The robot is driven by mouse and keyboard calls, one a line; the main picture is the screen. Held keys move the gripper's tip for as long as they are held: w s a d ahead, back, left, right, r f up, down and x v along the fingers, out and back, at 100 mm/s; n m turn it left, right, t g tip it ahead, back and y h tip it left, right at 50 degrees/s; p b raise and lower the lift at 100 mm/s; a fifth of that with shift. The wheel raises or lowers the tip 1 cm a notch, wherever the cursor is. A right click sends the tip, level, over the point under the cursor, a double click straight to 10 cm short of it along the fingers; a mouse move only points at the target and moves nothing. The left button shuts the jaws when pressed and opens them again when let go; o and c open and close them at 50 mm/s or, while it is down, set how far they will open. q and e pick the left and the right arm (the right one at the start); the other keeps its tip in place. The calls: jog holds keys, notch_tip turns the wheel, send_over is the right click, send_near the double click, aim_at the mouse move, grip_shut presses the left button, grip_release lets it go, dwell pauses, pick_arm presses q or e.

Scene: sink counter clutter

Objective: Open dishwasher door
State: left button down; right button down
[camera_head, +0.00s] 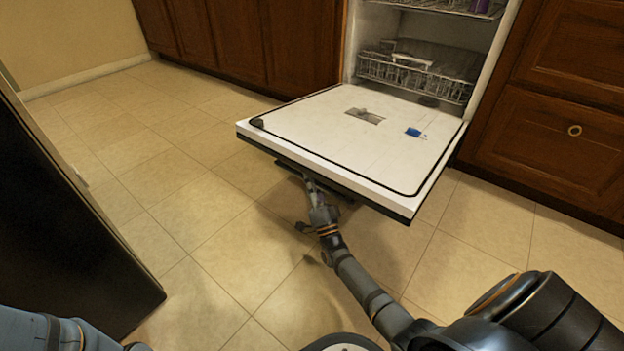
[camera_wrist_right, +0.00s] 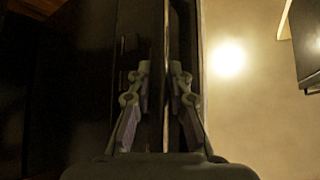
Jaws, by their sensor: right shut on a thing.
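The dishwasher door (camera_head: 340,135) is swung down and lies about level, its white inner face up, in the head view. The dishwasher's inside shows behind it, with a lower rack (camera_head: 415,75). My right gripper (camera_head: 312,183) is under the door's near edge, shut on the door's handle, which is mostly hidden by the door. In the right wrist view its two fingers (camera_wrist_right: 160,95) stand on either side of a dark upright bar; that picture is dim. Of my left arm only a part shows at the bottom left; its gripper is out of view.
Brown wooden cabinets (camera_head: 235,40) stand left of the dishwasher, and drawers (camera_head: 565,125) stand to its right. A dark tall appliance (camera_head: 60,220) stands at the left. The tiled floor (camera_head: 190,215) between it and the door is clear.

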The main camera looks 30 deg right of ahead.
jog(key=shift+a, duration=0.2)
jog(key=c, duration=1.3)
grip_release()
jog(key=shift+a, duration=0.1)
jog(key=shift+s+f, duration=0.1)
jog(key=shift+s, duration=0.05)
jog(key=s, duration=0.4)
jog(key=s+a, duration=0.1)
jog(key=s, duration=0.7)
jog(key=shift+s+a+f, duration=0.3)
jog(key=shift+s+a, duration=0.05)
jog(key=shift+a, duration=0.05)
jog(key=shift+r, duration=0.1)
